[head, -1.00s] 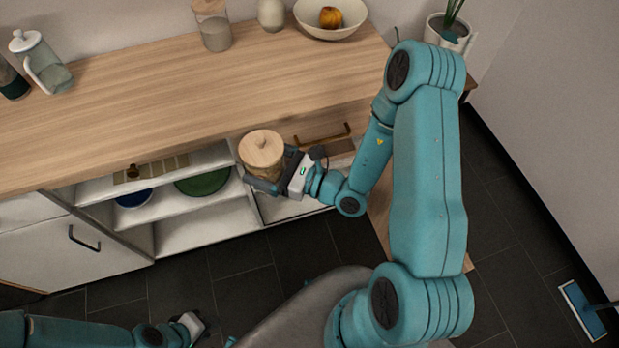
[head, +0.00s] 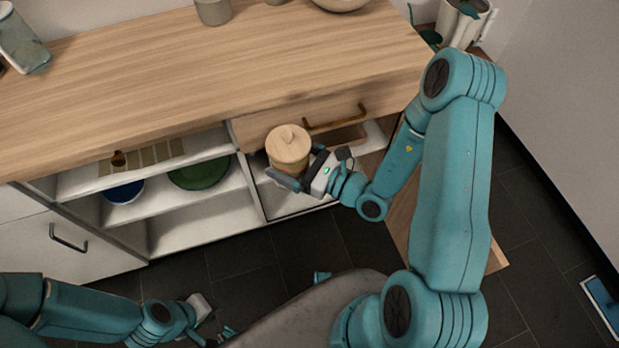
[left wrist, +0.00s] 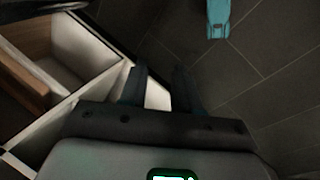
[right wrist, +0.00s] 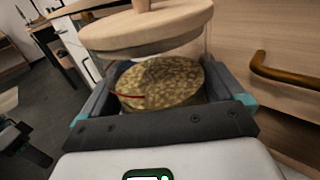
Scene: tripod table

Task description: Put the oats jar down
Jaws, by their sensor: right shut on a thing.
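The oats jar (head: 289,150) has a round wooden lid with a knob and clear walls. My right gripper (head: 294,178) is shut around its sides and holds it upright in front of the counter's drawer. In the right wrist view the pale flaky oats (right wrist: 160,82) show below the lid, between the two fingers (right wrist: 160,95). The jar's underside is hidden, and nothing is seen supporting it from below. My left gripper (head: 222,332) is low over the dark floor, apart from the jar. The left wrist view shows its fingers (left wrist: 159,85) apart and empty.
The wooden counter top (head: 200,80) is wide and clear in its middle. A glass jar (head: 213,10) and a bowl (head: 341,3) stand at its back. The drawer's brass handle (head: 335,118) is close to the held jar. Open shelves below hold a green plate (head: 200,173) and blue bowl (head: 123,191).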

